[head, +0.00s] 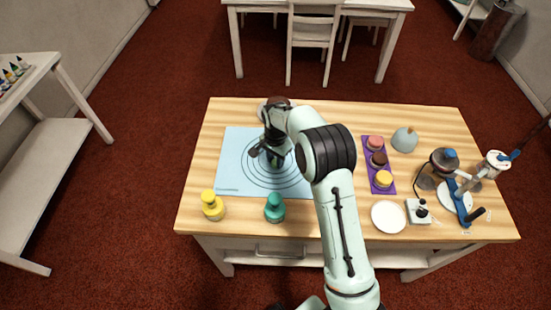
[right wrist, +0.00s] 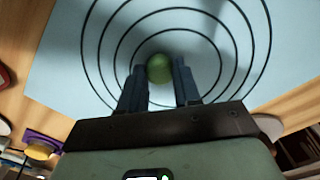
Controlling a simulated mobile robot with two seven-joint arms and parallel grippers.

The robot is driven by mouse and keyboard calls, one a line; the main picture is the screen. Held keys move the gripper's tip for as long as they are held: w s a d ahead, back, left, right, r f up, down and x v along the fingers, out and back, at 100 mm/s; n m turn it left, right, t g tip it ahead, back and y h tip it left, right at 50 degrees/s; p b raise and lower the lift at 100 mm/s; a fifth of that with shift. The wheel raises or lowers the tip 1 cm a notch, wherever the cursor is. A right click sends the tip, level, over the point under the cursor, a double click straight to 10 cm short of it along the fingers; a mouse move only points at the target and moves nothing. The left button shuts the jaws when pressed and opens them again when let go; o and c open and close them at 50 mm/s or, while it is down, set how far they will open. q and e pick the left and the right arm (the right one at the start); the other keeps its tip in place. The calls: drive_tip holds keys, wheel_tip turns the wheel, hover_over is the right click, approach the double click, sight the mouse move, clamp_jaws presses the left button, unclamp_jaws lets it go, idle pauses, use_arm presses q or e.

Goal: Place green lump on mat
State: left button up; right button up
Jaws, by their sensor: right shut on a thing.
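The pale blue mat (head: 236,168) with dark concentric rings lies flat on the left half of the wooden table; it also fills much of the right wrist view (right wrist: 60,62). My right gripper (head: 273,160) is over the rings, pointing down. In the right wrist view, its two dark fingers (right wrist: 160,86) are shut on the round green lump (right wrist: 159,68), which shows between their tips near the middle of the rings. I cannot tell whether the lump touches the mat. In the head view the lump is mostly hidden by the gripper. My left gripper is out of view.
A yellow bottle (head: 212,207) and a teal bottle (head: 274,209) stand at the table's front edge. Right of my arm are a purple tray (head: 367,150) with small cakes, a white plate (head: 388,217), a grey domed thing (head: 405,140) and a blue-framed device (head: 461,203).

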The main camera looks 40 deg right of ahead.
sight(275, 164)
drive_tip(key=shift+f, duration=0.15)
drive_tip(key=o, duration=1)
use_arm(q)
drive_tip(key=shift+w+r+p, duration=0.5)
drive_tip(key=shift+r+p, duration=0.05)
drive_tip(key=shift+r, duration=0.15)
use_arm(e)
wheel_tip(275, 164, up, 12)
drive_tip(key=shift+r, duration=0.15)
